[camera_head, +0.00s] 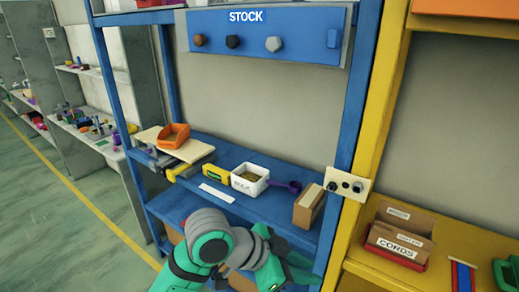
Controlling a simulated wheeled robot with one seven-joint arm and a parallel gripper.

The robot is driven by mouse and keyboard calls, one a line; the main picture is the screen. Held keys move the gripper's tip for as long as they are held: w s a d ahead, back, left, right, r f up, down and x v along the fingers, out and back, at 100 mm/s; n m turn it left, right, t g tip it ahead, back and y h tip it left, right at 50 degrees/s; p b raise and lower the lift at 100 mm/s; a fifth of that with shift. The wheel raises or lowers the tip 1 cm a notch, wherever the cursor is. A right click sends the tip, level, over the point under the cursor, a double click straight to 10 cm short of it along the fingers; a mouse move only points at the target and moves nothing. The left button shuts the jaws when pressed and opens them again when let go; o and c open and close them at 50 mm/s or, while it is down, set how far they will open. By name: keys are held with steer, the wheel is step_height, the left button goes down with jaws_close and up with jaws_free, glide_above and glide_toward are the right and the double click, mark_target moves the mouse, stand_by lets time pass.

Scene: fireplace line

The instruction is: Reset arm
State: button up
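My teal and grey arm is folded at the bottom middle of the head view, in front of the blue shelf (222,165). Its outer links point down and run out of the lower edge of the picture. I cannot make out my gripper's fingers, so what they hold, if anything, is hidden. The arm covers part of the lower shelf board.
The blue shelf holds an orange bin (173,136), a white labelled tub (249,180), a purple scoop (286,186) and a cardboard box (308,205). A yellow shelf (450,252) stands close on the right. Open green floor (85,215) lies left.

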steer(key=w+d+r+n+t+h, duration=0.4)
steer(key=w+d+n+t+h, duration=0.1)
steer(key=w+d+n+t, duration=0.15)
steer(key=a+f+n+t+y, duration=0.4)
steer(key=f+n+t+y, duration=0.2)
steer(key=f+n+t, duration=0.45)
steer(key=s+a+f+n+g+y, duration=0.1)
steer(key=s+a+f+n+y, duration=0.15)
steer(key=s+f, duration=0.3)
steer(key=s+a+f+n+g+y, duration=0.1)
steer(key=s+a+f+y, duration=0.1)
steer(key=s+f+y, duration=0.4)
steer(key=s+a+f+m, duration=0.1)
steer(key=s+a+f, duration=0.1)
steer(key=s, duration=0.5)
steer(key=s+a+f+m+g, duration=0.1)
steer(key=s+a+m, duration=0.1)
steer(key=s, duration=0.6)
steer(key=s+a+f+m+g, duration=0.1)
steer(key=s+a+f+m, duration=0.1)
steer(key=s+a, duration=0.2)
steer(key=s, duration=0.3)
steer(key=shift+s+f, duration=0.2)
steer(key=shift+f, duration=0.15)
